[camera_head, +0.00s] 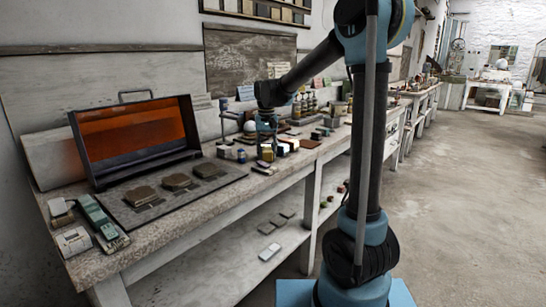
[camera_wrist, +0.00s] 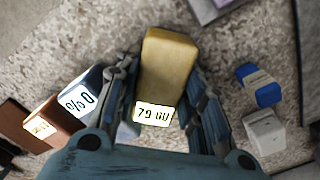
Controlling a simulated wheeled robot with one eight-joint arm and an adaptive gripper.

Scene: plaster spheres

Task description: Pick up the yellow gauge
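The yellow gauge (camera_wrist: 168,62) is a block with a lit display at its near end in the wrist view. It lies between the two fingers of my gripper (camera_wrist: 163,72). The fingers flank its sides, with a narrow gap showing on the left; contact on the right is hard to tell. My gripper looks open around it. In the head view my gripper (camera_head: 267,143) is low over the workbench, among small objects, and the gauge is too small there to make out surely.
A brown gauge (camera_wrist: 48,128) and a white-faced gauge (camera_wrist: 80,98) stand close left of the fingers. A blue block (camera_wrist: 258,86) and a pale block (camera_wrist: 264,132) are to the right. In the head view an open case (camera_head: 135,135) stands left on the workbench (camera_head: 190,222).

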